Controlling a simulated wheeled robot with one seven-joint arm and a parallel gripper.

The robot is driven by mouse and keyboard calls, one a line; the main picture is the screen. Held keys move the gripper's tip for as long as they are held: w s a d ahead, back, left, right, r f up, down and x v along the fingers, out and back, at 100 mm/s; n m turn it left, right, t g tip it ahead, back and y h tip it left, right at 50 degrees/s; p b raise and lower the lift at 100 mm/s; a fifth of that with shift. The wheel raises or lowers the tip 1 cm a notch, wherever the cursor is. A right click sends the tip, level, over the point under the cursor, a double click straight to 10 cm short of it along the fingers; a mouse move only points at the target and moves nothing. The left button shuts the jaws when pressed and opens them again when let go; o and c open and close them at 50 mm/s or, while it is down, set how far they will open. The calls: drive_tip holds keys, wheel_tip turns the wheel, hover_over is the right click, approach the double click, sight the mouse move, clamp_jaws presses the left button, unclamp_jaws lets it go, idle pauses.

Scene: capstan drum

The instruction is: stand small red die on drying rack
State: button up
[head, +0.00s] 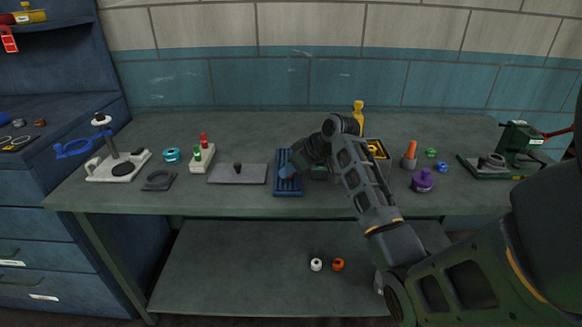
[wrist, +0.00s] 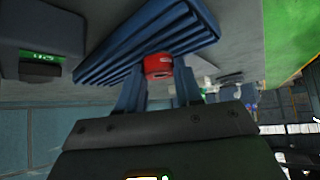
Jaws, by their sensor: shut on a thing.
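The small red die (wrist: 157,66) is a short red cylinder with a pale mark on its side. My gripper (wrist: 157,82) is shut on it, with one blue finger on each side, in the wrist view. The drying rack (wrist: 150,40) is blue and ribbed, and the die is right at its ribs. I cannot tell whether the die touches the rack. The die is mostly hidden there.
A grey plate with a dark knob (head: 238,174) lies left of the rack. A white block with red and green pegs (head: 202,158) stands farther left. A yellow bottle (head: 358,112) stands behind my arm, and a purple pot (head: 422,181) is to the right.

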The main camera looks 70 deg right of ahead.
drive_tip(key=shift+f, duration=0.15)
drive_tip(key=o, duration=1.1)
drive_tip(key=shift+r, duration=0.25)
drive_tip(key=v, duration=1.1)
drive_tip(key=shift+s+r+b, duration=0.25)
drive_tip(key=shift+s+b, duration=0.15)
